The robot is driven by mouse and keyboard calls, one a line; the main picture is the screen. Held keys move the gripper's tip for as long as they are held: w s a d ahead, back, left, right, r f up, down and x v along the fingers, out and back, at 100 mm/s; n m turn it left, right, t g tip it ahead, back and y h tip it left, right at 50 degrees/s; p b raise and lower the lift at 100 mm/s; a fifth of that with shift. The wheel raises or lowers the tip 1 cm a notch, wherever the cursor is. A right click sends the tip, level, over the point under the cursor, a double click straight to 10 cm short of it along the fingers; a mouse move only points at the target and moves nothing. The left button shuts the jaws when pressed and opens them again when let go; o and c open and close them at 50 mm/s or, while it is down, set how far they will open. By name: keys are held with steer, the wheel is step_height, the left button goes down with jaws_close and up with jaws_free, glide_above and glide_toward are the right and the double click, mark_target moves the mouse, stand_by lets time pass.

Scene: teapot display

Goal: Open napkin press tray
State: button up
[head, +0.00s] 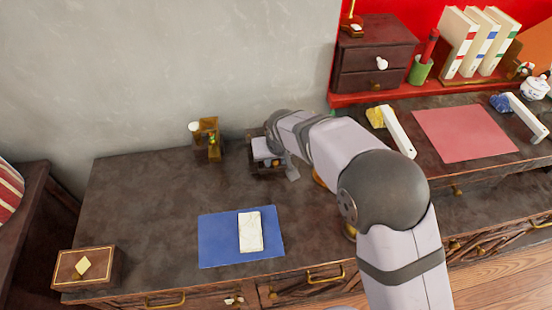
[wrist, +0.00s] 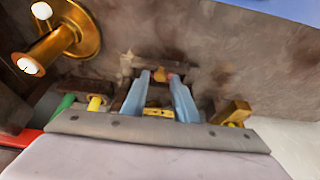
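The napkin press tray appears to be the small dark wooden piece (head: 256,172) at the back of the dark cabinet top, partly hidden by my gripper. A small orange-brown knob shows on it in the wrist view (wrist: 160,76). My gripper (head: 283,168) is at this piece, reaching in from the right. In the wrist view, its two pale blue fingers (wrist: 161,78) stand apart, with the knob between their tips. I see gaps beside the knob, but contact is hard to tell. A yellow piece (wrist: 158,112) shows lower between the fingers. Much of the press is hidden.
A brass-coloured holder (head: 207,138) stands left of the press. A blue mat (head: 218,238) with a white block (head: 250,231) lies in front. A wooden box (head: 86,268) sits at the front left. A brass candle-like piece (wrist: 75,35) is near in the wrist view.

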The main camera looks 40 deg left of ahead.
jaws_close()
steer(key=s+d+b, duration=0.2)
steer(key=s+d, duration=0.5)
steer(key=shift+s+d+b, duration=0.35)
steer(key=shift+o, duration=1.8)
jaws_free()
steer(key=v, duration=0.7)
steer(key=shift+r, duration=0.15)
